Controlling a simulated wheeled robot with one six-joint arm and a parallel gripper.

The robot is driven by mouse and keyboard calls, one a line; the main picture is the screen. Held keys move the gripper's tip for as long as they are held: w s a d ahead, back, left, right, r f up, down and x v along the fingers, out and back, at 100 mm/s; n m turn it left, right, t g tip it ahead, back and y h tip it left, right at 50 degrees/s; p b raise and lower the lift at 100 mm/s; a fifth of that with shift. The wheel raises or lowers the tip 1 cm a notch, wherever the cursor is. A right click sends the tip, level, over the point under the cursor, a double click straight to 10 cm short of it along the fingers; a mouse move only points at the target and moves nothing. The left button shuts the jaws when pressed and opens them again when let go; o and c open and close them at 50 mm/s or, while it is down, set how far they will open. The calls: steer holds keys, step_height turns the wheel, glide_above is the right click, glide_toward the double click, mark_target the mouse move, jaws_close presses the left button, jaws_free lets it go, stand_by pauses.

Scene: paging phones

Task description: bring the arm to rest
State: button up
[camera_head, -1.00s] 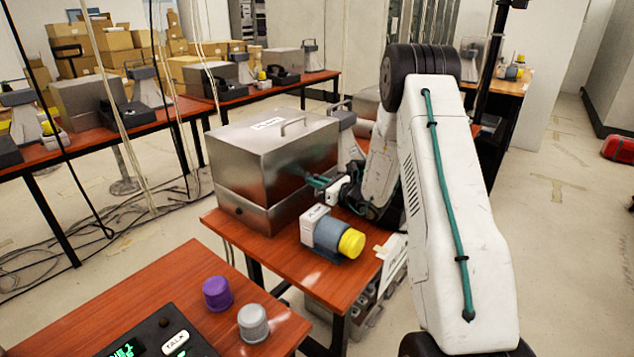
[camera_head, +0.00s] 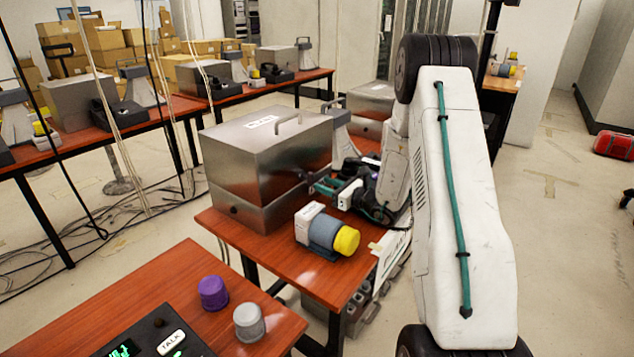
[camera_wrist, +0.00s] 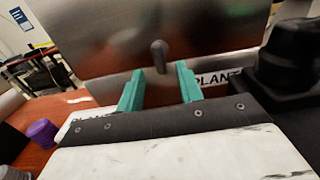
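My white arm (camera_head: 455,190) reaches over the orange-brown table. My gripper (camera_head: 322,182) is beside the right face of a metal box (camera_head: 255,155) with a closed lid and a top handle. In the wrist view my gripper (camera_wrist: 158,82) is open, its two teal fingers apart with nothing between them. A dark knob (camera_wrist: 158,55) on the metal face shows just beyond the fingertips. I cannot tell the exact gap to it.
A blue-grey cylinder with a yellow end (camera_head: 345,240) lies near the front edge of the table. A purple cap (camera_head: 212,292) and a grey cap (camera_head: 249,322) stand on the nearer desk. A dark device (camera_wrist: 290,60) is close at right. Cables hang at left.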

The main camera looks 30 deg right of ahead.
steer(key=shift+v, duration=0.85)
steer(key=s+a+r+n+g+y, duration=0.2)
steer(key=a+r+n+g+y, duration=0.35)
steer(key=a+r+n, duration=0.55)
steer(key=s+a+r+n+g, duration=0.35)
steer(key=s+a, duration=0.25)
steer(key=a, duration=0.2)
steer(key=s+a+r+n+g, duration=0.35)
steer(key=s+a, duration=0.25)
steer(key=a, duration=0.2)
steer(key=s+a+r+n+g+h, duration=0.2)
steer(key=s+n+g+h, duration=0.6)
steer(key=s, duration=1.2)
steer(key=s+d+n+t+h, duration=0.3)
steer(key=s+d+n+t, duration=0.1)
steer(key=s+n, duration=0.1)
steer(key=shift+d+n+t+h, duration=0.35)
steer(key=shift+d+n, duration=0.05)
